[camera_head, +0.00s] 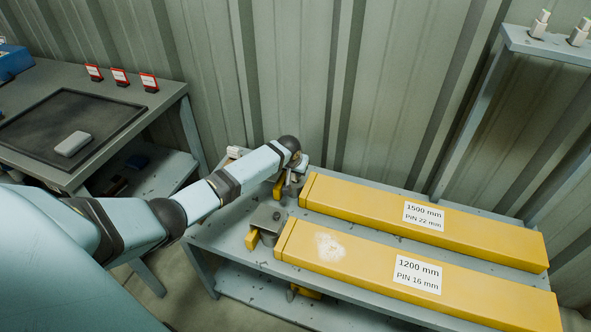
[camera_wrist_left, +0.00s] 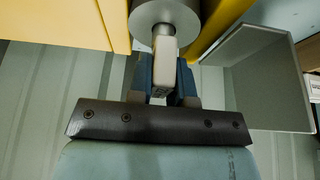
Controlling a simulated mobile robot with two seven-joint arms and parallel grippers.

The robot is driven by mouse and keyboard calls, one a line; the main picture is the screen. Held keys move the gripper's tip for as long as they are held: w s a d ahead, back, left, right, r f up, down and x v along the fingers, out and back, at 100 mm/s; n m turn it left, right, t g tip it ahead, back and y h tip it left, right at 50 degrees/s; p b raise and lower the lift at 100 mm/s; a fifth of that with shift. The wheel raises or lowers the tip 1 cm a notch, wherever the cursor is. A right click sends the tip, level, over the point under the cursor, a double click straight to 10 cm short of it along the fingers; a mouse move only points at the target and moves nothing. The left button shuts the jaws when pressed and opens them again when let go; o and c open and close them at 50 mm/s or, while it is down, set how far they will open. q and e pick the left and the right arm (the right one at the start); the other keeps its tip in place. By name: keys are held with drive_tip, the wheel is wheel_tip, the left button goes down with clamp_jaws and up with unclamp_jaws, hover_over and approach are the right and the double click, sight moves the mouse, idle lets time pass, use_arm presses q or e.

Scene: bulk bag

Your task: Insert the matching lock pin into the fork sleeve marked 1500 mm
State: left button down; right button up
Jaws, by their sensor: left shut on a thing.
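The yellow fork sleeve marked 1500 mm, PIN 22 mm (camera_head: 470,232) lies at the back of the grey bench. The yellow sleeve marked 1200 mm, PIN 16 mm (camera_head: 350,262) lies parallel in front of it. My left gripper (camera_head: 291,184) is at the left end of the 1500 mm sleeve. In the left wrist view, my left gripper (camera_wrist_left: 163,82) is shut on the pale handle of a lock pin (camera_wrist_left: 164,62). A grey round part (camera_wrist_left: 165,12) shows beyond the handle. The pin's tip and the sleeve's hole are hidden. My right gripper is out of view.
A grey metal block (camera_head: 268,216) sits beside the sleeves' left ends. Two pale-handled pieces (camera_head: 540,22) stand on the raised shelf (camera_head: 552,46) at right. A side table (camera_head: 170,92) at left holds a black tray (camera_head: 25,128) and red-framed cards (camera_head: 119,77).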

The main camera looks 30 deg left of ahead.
use_arm(q)
drive_tip(key=shift+f, duration=0.55)
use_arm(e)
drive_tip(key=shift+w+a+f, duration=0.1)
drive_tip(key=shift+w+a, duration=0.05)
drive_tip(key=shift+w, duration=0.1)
use_arm(q)
drive_tip(key=shift+f+b, duration=0.4)
drive_tip(key=shift+b, duration=0.05)
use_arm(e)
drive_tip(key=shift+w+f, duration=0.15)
use_arm(q)
drive_tip(key=c, duration=1)
unclamp_jaws()
drive_tip(key=shift+o, duration=0.2)
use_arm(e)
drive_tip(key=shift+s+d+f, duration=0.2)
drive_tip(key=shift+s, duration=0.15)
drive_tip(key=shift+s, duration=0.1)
use_arm(q)
drive_tip(key=shift+s+r, duration=0.1)
drive_tip(key=shift+r, duration=0.1)
drive_tip(key=p+v, duration=0.2)
drive_tip(key=v, duration=1.1)
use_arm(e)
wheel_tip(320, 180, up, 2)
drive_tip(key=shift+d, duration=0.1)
use_arm(q)
drive_tip(key=shift+d+r, duration=0.1)
